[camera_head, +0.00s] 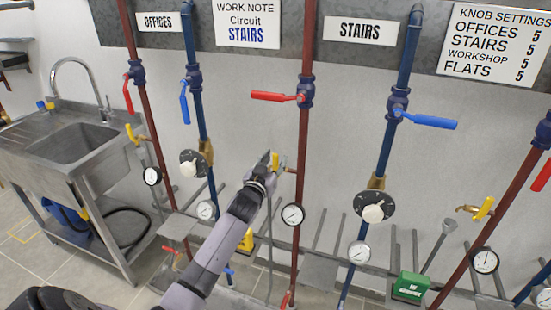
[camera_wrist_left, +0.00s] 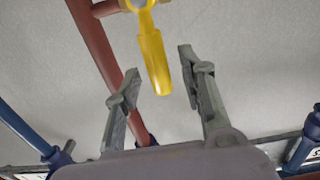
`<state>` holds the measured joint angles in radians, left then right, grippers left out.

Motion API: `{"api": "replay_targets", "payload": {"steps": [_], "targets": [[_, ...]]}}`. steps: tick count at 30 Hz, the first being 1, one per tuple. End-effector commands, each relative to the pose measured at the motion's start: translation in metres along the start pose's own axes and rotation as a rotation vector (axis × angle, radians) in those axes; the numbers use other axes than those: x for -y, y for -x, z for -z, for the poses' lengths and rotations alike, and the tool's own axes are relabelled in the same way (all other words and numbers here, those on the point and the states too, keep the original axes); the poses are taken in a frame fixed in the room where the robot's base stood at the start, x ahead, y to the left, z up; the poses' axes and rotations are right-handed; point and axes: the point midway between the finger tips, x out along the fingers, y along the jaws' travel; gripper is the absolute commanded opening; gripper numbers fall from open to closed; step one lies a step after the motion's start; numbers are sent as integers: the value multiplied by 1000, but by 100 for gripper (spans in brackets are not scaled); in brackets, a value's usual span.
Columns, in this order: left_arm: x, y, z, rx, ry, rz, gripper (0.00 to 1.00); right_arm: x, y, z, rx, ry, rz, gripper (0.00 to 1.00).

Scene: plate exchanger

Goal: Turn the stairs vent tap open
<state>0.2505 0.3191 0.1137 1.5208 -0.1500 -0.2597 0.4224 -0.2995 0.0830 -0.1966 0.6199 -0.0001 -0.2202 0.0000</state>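The stairs vent tap has a yellow handle (camera_head: 275,161) and branches from the red pipe (camera_head: 304,140) left of the STAIRS sign. In the left wrist view the yellow handle (camera_wrist_left: 154,60) points down from its tap body at the top edge. My left gripper (camera_head: 267,164) is right at the handle in the head view. In the left wrist view the left gripper (camera_wrist_left: 160,64) is open, with the handle's lower end between its two fingers in the picture. No clear contact shows. My right gripper is not in view.
A red lever (camera_head: 274,96) stands out above the tap, and a gauge (camera_head: 293,215) sits below it. A blue pipe with a blue lever (camera_head: 428,121) and a dial knob (camera_head: 373,208) is to the right. A sink (camera_head: 75,147) stands at the left.

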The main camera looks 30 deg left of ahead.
Motion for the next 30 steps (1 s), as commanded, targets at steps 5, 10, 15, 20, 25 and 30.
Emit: {"api": "replay_targets", "payload": {"steps": [5, 10, 15, 20, 25, 30], "targets": [[0, -11, 0, 0, -1, 0, 38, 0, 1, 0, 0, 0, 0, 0], [0, -12, 0, 0, 0, 0, 38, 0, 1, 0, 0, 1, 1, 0], [0, -12, 0, 0, 0, 0, 35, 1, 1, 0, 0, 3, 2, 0], [0, -12, 0, 0, 0, 0, 24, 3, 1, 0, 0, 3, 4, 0], [0, -12, 0, 0, 0, 0, 13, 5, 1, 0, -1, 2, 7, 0], [0, -12, 0, 0, 0, 0, 2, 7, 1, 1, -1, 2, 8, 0]]}}
